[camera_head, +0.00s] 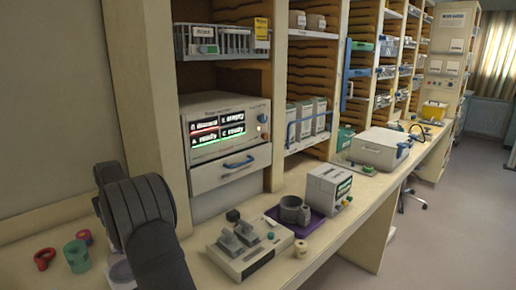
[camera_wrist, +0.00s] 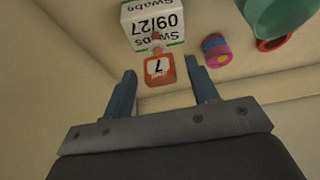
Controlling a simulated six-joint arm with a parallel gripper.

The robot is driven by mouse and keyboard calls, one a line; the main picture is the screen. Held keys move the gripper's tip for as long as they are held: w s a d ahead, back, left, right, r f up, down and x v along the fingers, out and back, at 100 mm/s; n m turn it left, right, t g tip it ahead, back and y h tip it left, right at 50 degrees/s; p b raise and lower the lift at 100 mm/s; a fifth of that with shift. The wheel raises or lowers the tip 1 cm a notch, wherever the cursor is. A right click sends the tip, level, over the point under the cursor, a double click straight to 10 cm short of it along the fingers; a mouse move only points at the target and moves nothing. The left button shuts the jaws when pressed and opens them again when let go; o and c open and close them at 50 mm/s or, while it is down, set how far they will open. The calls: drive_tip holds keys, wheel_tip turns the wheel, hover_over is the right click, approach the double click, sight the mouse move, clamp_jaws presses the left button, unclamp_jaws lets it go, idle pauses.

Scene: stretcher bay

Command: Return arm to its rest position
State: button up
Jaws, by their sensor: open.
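My gripper (camera_wrist: 160,71) shows in the wrist view with its two blue-grey fingers spread apart and nothing held between them. The wrist view shows this lettering upside down. In the head view, my dark arm (camera_head: 148,220) stands at the lower left, over the bench's near end. The gripper itself is hidden there.
A shelf unit with a lit status screen (camera_head: 216,131) rises behind.

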drive_tip(key=shift+x, duration=1.05)
drive_tip(key=shift+w+a, duration=0.1)
drive_tip(key=shift+r, duration=1.7)
drive_tip(key=shift+f, duration=0.1)
